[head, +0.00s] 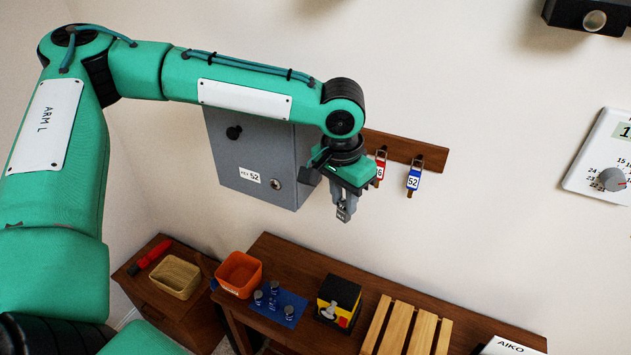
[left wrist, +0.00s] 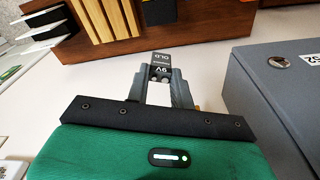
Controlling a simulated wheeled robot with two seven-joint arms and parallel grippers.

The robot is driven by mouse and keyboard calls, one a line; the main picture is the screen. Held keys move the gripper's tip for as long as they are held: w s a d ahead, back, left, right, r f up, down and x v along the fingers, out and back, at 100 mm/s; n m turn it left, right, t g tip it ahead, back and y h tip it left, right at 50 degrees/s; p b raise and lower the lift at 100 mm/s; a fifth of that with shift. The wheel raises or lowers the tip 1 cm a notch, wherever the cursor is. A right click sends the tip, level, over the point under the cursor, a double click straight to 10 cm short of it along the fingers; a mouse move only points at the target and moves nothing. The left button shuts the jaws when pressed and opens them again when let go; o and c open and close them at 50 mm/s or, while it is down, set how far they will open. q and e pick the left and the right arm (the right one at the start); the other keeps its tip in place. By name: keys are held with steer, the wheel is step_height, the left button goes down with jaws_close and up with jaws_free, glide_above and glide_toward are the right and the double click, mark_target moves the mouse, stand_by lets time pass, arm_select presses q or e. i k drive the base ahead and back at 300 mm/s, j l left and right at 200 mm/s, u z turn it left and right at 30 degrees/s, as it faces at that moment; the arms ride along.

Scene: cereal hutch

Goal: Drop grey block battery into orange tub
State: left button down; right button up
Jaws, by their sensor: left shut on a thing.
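The grey block battery (head: 342,213) is pinched between the fingertips of my left gripper (head: 344,205), high above the wooden table and in front of the wall. In the left wrist view the battery (left wrist: 161,66) shows "9V" and "OLD" lettering and two round terminals, between the fingers of the left gripper (left wrist: 160,80). The orange tub (head: 237,284) stands at the left end of the table, below and to the left of the gripper, with its open top facing up. My right gripper is not in view.
Beside the tub, several small cylinders stand on a blue mat (head: 290,302). A black-and-yellow box (head: 338,302) and a wooden slatted rack (head: 406,328) stand farther right. A grey wall cabinet (head: 243,178) hangs behind my arm. A tan basket (head: 175,278) sits on a lower side cabinet.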

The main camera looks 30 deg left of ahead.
mark_target(237, 284)
steer(key=i+j+u, duration=0.15)
steer(key=u, duration=0.9)
